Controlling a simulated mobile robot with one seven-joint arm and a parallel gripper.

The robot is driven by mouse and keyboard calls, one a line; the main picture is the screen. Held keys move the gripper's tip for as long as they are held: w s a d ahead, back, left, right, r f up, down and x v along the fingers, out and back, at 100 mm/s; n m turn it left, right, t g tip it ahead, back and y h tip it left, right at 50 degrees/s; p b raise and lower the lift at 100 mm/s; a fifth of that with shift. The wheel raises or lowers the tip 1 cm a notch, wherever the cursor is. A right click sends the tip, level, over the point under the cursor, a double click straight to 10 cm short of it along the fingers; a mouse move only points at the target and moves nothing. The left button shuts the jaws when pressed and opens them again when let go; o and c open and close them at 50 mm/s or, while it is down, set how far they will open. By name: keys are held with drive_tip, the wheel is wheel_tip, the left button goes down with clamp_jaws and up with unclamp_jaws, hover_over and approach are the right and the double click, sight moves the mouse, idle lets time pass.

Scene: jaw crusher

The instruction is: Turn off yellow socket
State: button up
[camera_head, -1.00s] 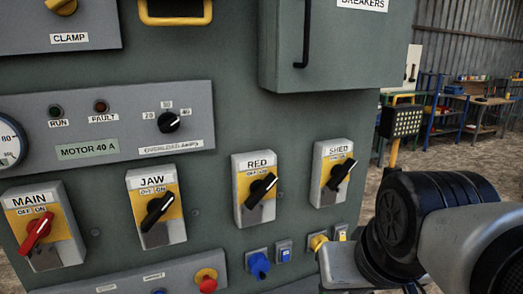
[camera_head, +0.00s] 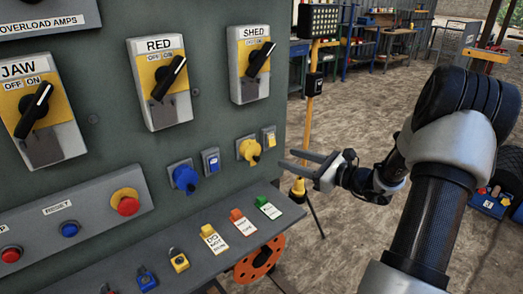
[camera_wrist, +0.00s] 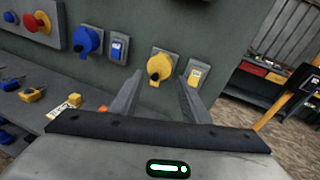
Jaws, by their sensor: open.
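The yellow socket (camera_head: 249,151) is on the lower right of the grey-green panel, with a small yellow switch (camera_head: 269,138) just to its right. In the wrist view the yellow socket (camera_wrist: 160,67) shows between my fingers, and the yellow switch (camera_wrist: 195,74) is just beyond the right finger. My gripper (camera_head: 298,158) is open and empty, to the right of the socket and apart from the panel in the head view. In the wrist view my gripper's fingertips (camera_wrist: 160,84) point toward the panel. The switch position is too small to tell.
A blue socket (camera_head: 184,178) and blue switch (camera_head: 211,161) sit left of the yellow pair. Below, a ledge (camera_head: 225,262) holds padlocks and tags. A yellow post (camera_head: 312,85) stands behind my gripper. The floor to the right is mostly clear.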

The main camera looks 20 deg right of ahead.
drive_tip(key=d+f+m+t+h, duration=0.2)
drive_tip(key=d+f+m+t, duration=0.15)
drive_tip(key=d, duration=0.35)
drive_tip(key=b, duration=0.3)
approach(272, 139)
drive_tip(key=shift+g+h, duration=0.35)
drive_tip(key=shift+h, duration=0.05)
drive_tip(key=x, duration=0.7)
drive_tip(key=shift+w+a+r, duration=0.1)
drive_tip(key=shift+a+r, duration=0.1)
drive_tip(key=shift+r, duration=0.15)
